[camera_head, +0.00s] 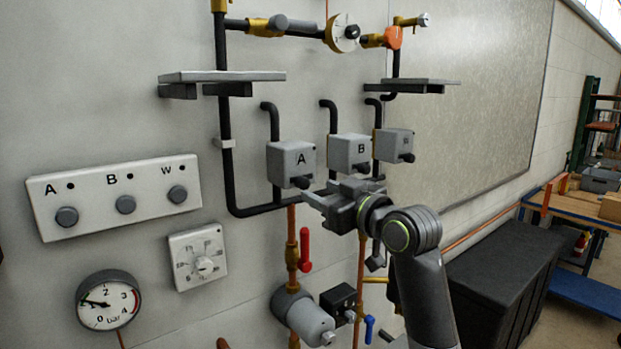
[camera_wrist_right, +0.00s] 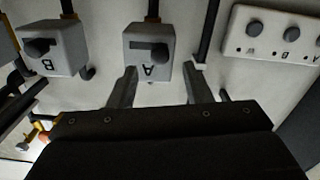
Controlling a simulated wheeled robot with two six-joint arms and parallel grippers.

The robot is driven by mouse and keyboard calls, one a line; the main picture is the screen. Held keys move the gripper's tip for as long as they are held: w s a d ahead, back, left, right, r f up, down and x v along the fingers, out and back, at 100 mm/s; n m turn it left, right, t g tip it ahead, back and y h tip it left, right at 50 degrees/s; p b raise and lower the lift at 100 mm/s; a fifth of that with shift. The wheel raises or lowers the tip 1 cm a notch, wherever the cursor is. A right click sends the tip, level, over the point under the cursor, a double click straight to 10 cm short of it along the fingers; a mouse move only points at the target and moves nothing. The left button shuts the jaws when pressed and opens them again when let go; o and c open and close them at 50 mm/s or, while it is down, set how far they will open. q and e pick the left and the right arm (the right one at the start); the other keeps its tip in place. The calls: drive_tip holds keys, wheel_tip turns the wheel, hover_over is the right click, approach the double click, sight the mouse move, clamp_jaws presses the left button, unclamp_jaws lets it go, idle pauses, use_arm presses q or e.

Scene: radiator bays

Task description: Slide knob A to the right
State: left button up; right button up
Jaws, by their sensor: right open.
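Knob A (camera_head: 301,182) is a small dark knob at the lower front of the grey box marked A (camera_head: 286,160) on the wall. In the right wrist view, which is turned nearly upside down, box A (camera_wrist_right: 140,65) shows a dark slot with the dark knob (camera_wrist_right: 160,53) in it. My right gripper (camera_head: 318,193) is just below and in front of box A, near the knob. Whether a finger touches the knob is unclear. My left gripper is not in view.
Box B (camera_head: 346,152) and a third grey box (camera_head: 396,144) stand close to the right of box A. Dark pipes (camera_head: 229,150) run around the boxes. A panel with several round knobs (camera_head: 110,212) and a dial plate (camera_head: 197,256) are at the left. A red lever (camera_head: 304,250) hangs below.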

sight(306, 185)
drive_tip(key=shift+p+x, duration=0.75)
drive_tip(key=shift+x, duration=1.6)
clamp_jaws()
